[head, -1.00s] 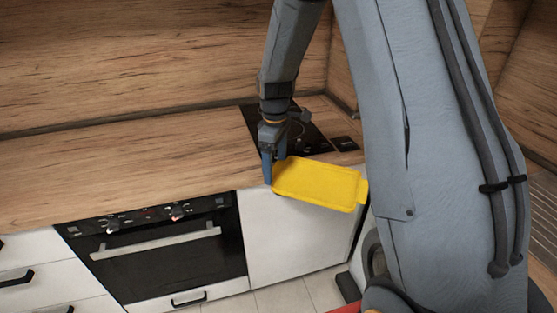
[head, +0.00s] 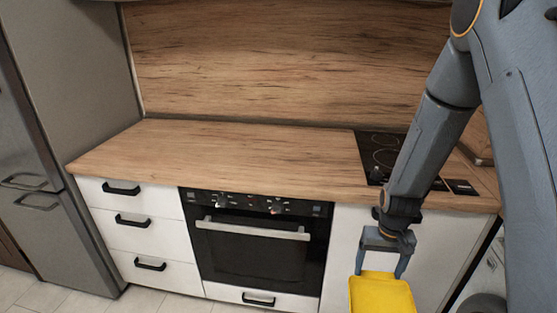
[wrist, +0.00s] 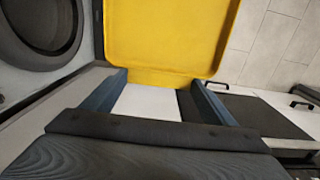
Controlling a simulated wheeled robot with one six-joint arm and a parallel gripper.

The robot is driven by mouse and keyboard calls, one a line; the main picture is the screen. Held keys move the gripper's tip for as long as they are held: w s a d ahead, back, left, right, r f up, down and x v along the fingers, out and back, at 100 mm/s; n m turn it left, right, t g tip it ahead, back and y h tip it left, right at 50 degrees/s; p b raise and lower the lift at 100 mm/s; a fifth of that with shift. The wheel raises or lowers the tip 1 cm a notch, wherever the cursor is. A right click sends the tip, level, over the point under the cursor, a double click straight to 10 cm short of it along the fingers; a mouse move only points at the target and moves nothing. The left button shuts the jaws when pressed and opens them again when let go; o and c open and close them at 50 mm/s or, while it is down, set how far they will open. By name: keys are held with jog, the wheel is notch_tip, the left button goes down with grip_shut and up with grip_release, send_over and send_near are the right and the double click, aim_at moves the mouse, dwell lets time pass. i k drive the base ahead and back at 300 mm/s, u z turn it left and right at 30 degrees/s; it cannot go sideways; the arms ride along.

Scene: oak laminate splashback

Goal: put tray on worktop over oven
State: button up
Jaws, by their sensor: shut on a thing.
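The yellow tray (head: 381,295) is at the bottom right of the head view, partly cut off by the frame edge. My gripper (head: 380,276) is shut on the tray's near edge and holds it in front of the white cabinet, lower than the worktop. In the wrist view the tray (wrist: 168,38) extends beyond my gripper's fingers (wrist: 160,90). The oak worktop (head: 240,160) runs along the wall. The oven (head: 255,245) is built in below it, left of my gripper. The worktop over the oven is bare.
A black hob (head: 385,155) is set into the worktop at the right, behind my arm. White drawers (head: 135,225) and a grey fridge (head: 75,130) stand left of the oven. A round-doored washing machine (wrist: 40,30) shows in the wrist view.

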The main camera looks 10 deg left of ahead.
aim_at(224, 158)
jog(key=k, duration=0.2)
jog(key=u, duration=2.7)
jog(key=i, duration=2)
jog(key=z, duration=2.4)
